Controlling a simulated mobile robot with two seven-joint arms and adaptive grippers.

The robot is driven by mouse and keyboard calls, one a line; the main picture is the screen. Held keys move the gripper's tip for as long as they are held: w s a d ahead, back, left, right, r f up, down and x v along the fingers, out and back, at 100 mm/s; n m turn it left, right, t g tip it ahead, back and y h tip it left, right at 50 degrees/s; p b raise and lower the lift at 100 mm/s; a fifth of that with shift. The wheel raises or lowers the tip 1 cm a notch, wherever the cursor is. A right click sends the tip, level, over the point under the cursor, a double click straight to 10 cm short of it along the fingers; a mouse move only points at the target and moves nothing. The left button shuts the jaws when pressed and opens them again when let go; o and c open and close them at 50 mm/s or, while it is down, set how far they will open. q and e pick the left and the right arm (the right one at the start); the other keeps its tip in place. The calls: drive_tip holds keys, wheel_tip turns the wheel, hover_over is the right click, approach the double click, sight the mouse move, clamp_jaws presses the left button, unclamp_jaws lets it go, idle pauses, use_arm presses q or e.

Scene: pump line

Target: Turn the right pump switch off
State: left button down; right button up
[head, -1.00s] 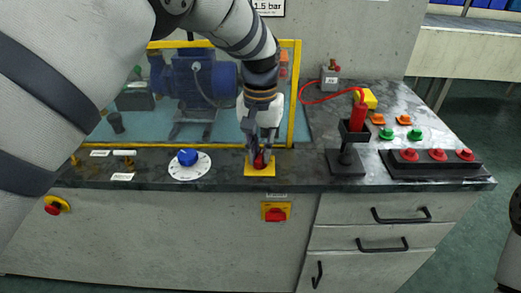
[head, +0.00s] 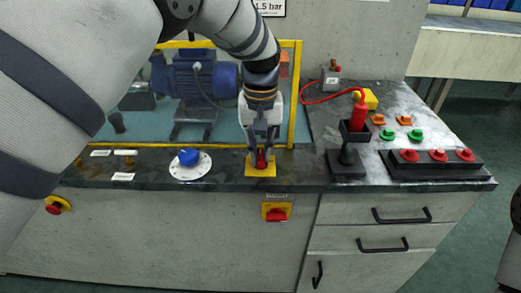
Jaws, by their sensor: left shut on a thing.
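A red rotary switch handle (head: 261,160) stands on a yellow plate (head: 260,171) on the counter top. My left gripper (head: 261,155) reaches down from above and is shut on this red handle, with a finger on each side. The fingers hide part of the handle. A second red switch on a yellow plate (head: 276,212) sits on the cabinet front below. Another red knob on yellow (head: 57,204) is at the far left of the front. My right gripper does not show.
A blue knob on a white dial (head: 189,163) is left of my gripper. To the right are a black stand (head: 346,164) with a red tool (head: 358,117) on a red hose, and a black block (head: 430,165) with red knobs. A blue pump motor (head: 205,80) sits behind a yellow frame (head: 296,95).

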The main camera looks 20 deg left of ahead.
sight(261, 154)
use_arm(q)
drive_tip(key=shift+f, duration=0.1)
drive_tip(key=c, duration=1.6)
unclamp_jaws()
wheel_tip(261, 154, up, 12)
